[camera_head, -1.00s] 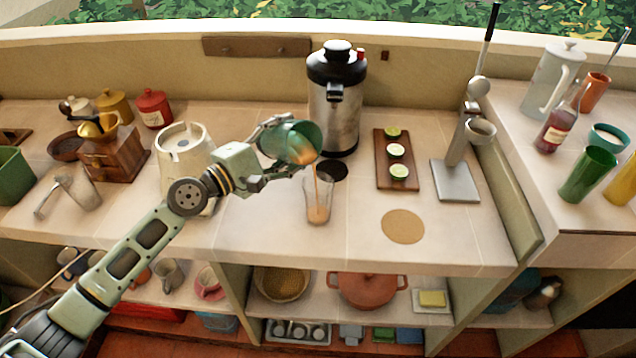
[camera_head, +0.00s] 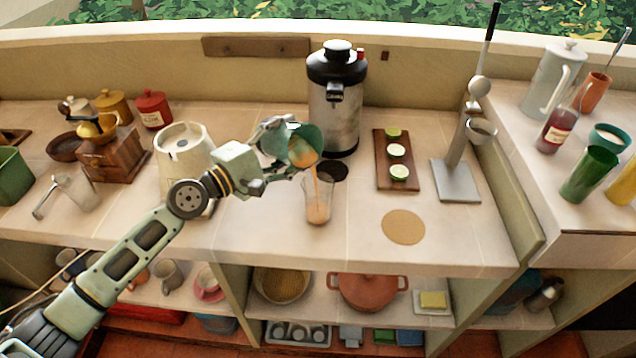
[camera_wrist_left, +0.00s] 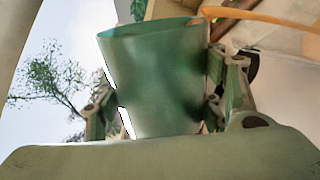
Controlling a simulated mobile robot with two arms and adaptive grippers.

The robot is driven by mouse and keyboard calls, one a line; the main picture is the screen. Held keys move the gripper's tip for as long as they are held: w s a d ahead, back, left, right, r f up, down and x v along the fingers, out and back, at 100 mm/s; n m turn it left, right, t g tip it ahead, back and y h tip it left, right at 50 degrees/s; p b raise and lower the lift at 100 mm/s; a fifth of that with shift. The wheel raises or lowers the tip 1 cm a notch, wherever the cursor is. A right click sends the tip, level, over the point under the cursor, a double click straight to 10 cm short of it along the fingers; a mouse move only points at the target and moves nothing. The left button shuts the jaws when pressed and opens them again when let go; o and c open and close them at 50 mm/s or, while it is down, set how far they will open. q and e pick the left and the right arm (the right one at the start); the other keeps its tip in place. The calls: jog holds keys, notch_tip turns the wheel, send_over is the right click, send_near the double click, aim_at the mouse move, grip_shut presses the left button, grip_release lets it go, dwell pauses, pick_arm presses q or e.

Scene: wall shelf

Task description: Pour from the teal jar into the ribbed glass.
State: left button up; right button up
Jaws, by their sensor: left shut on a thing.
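The teal jar (camera_head: 305,140) is held in my left gripper (camera_head: 278,152), tilted with its mouth down to the right. An orange stream runs from its lip into the ribbed glass (camera_head: 318,207). The glass stands upright on the counter just below the jar's mouth and has orange liquid inside. In the left wrist view the jar (camera_wrist_left: 158,85) sits between both fingers of the gripper (camera_wrist_left: 165,110), and the orange stream leaves its rim at the right. The jar's inside is mostly hidden there. My right gripper is not in view.
A steel urn (camera_head: 335,110) stands close behind the glass, with a dark disc (camera_head: 333,171) before it. A board with lime halves (camera_head: 383,181), a cork mat (camera_head: 403,227) and a lever press (camera_head: 456,180) are to the right. A cream canister (camera_head: 180,150) stands behind my left arm.

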aim_at(309, 130)
pick_arm(q)
jog(key=shift+s+d+r+m+p, duration=0.45)
jog(key=shift+d+r+m+p, duration=0.25)
jog(key=shift+m, duration=0.3)
dwell(1.3)
jog(key=shift+s+d+r+m+p, duration=0.1)
jog(key=shift+s+r+m+p, duration=0.2)
jog(key=shift+m, duration=0.35)
jog(key=shift+s+d+r+m+p, duration=0.1)
jog(key=shift+r+m+p, duration=0.25)
jog(key=shift+m, duration=0.3)
dwell(1.5)
